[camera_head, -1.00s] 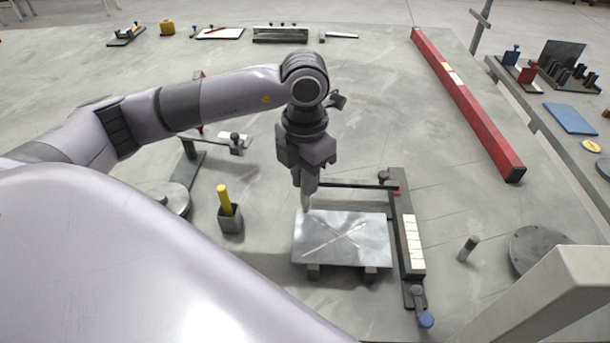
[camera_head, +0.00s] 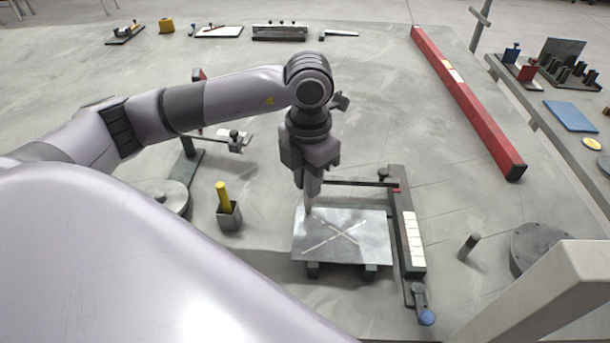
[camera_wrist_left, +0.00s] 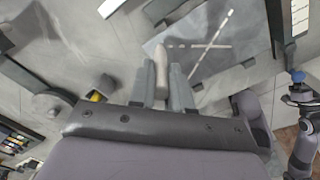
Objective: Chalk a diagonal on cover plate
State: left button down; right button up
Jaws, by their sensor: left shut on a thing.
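The cover plate (camera_head: 342,250) is a flat grey metal sheet raised on small dark blocks; it also shows in the wrist view (camera_wrist_left: 235,62). Two pale chalk lines (camera_head: 345,232) cross on it in an X. My left gripper (camera_head: 309,192) is over the plate's far left corner, shut on a pale chalk stick (camera_wrist_left: 161,68) that points down. The chalk tip is at or just above the plate near that corner; I cannot tell whether it touches.
A dark rail with white labels (camera_head: 414,240) and a blue-ended handle (camera_head: 426,317) runs along the plate's right side. A thin bar (camera_head: 345,183) crosses behind the plate. A grey cup with a yellow stick (camera_head: 229,216) stands left. A long red beam (camera_head: 465,100) lies back right.

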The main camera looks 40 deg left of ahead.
pick_arm(q)
jog(key=shift+d, duration=0.6)
jog(key=shift+d, duration=0.1)
jog(key=shift+d, duration=0.85)
jog(key=shift+d, duration=0.2)
jog(key=shift+s+d, duration=0.1)
jog(key=shift+d, duration=0.65)
jog(key=shift+d+r, duration=0.1)
jog(key=shift+d, duration=0.85)
